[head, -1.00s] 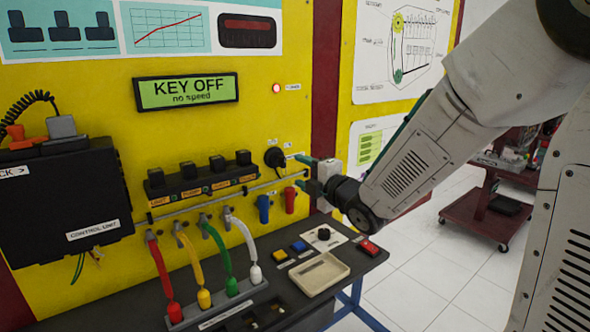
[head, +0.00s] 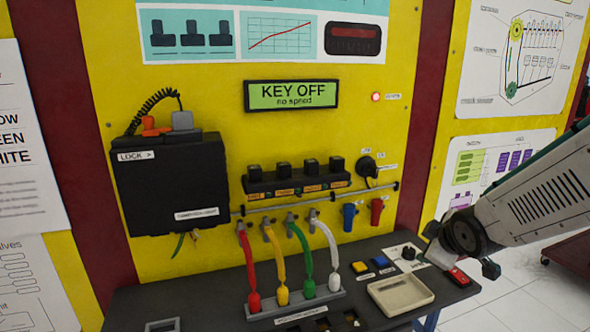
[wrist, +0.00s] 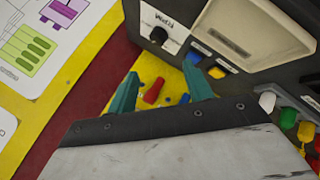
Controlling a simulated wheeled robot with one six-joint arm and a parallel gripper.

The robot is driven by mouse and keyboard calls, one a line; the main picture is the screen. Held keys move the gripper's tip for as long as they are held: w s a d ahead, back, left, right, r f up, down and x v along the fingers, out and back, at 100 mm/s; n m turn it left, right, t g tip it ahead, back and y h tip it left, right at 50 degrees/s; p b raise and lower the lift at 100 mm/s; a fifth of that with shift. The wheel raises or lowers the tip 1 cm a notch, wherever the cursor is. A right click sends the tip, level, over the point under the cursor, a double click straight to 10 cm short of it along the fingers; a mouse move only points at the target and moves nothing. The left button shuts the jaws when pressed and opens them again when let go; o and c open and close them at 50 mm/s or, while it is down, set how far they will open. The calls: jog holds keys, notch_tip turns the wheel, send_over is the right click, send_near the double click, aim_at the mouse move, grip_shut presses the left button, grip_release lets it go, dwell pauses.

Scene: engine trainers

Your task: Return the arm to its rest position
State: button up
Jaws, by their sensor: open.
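My gripper (wrist: 161,90) shows two teal fingers spread apart with nothing held between them in the wrist view. In the head view my arm comes in from the right, its wrist above the right end of the black bench. The fingers are not clearly visible there. The black key switch (head: 368,167) on the yellow panel stands clear of my arm, up and to its left. The display (head: 292,95) reads "KEY OFF, no speed".
The black bench (head: 215,290) carries a beige tray (head: 400,294), small coloured buttons (head: 380,262) and a rack with red, yellow, green and white leads (head: 308,285). A black control unit (head: 170,185) hangs at left. Open floor (head: 510,300) lies at right.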

jog(key=s+a+r+m+g, duration=0.1)
jog(key=s+r+m+g, duration=0.1)
jog(key=s, duration=0.7)
jog(key=s+a+r+m+g, duration=0.1)
jog(key=s+m, duration=0.4)
jog(key=s, duration=0.5)
jog(key=s+a+r+m+g, duration=0.2)
jog(key=s+r+m+g, duration=0.1)
jog(key=s, duration=0.6)
jog(key=shift+s+r+g+y, duration=0.3)
jog(key=shift+r+g, duration=0.25)
jog(key=shift+g, duration=0.45)
jog(key=shift+a, duration=0.1)
jog(key=shift+c, duration=0.3)
